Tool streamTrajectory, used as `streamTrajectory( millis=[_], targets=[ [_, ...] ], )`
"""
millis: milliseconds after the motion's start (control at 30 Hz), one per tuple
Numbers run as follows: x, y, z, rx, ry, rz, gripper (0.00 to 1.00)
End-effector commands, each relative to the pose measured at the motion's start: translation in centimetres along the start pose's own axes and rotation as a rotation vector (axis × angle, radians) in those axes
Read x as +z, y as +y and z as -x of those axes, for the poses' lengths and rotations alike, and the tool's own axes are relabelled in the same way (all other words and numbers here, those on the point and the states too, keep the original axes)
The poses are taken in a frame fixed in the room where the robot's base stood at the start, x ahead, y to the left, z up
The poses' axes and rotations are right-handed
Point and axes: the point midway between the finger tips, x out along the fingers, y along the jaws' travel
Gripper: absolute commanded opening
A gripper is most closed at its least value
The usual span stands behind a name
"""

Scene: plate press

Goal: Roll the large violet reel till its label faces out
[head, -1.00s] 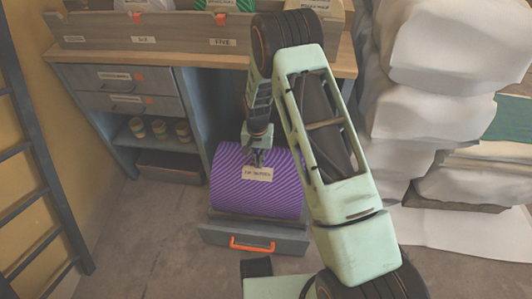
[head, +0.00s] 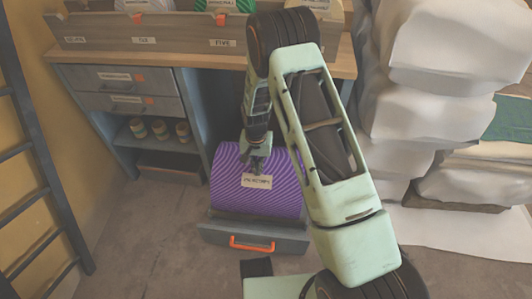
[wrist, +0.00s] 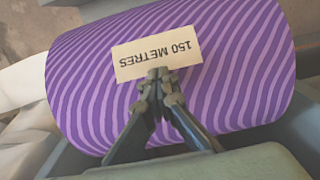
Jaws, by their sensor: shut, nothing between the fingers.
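The large violet reel (head: 228,196) lies on its side on a low pulled-out drawer or tray (head: 285,240) under the bench. Its cream label (head: 256,181) sits on the upper front of the curved side. In the wrist view the reel (wrist: 85,95) fills the middle, and its label (wrist: 135,55) reads "150 METRES" upside down. My gripper (head: 255,167) reaches down to the reel just above the label. In the wrist view its fingertips (wrist: 160,76) are together at the label's edge, seemingly touching it, with nothing held.
The drawer's orange handle (head: 251,243) faces front. White stacked bundles (head: 430,100) rise on the right. The floor at front left is clear.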

Motion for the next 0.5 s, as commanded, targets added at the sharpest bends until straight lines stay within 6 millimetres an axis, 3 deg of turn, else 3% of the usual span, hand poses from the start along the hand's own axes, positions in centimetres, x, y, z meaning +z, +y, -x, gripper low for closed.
streamTrajectory(
  millis=[500],
  targets=[
    [0.68, 0.11, -0.24, 0.001, 0.002, -0.001, 0.0]
  ],
)
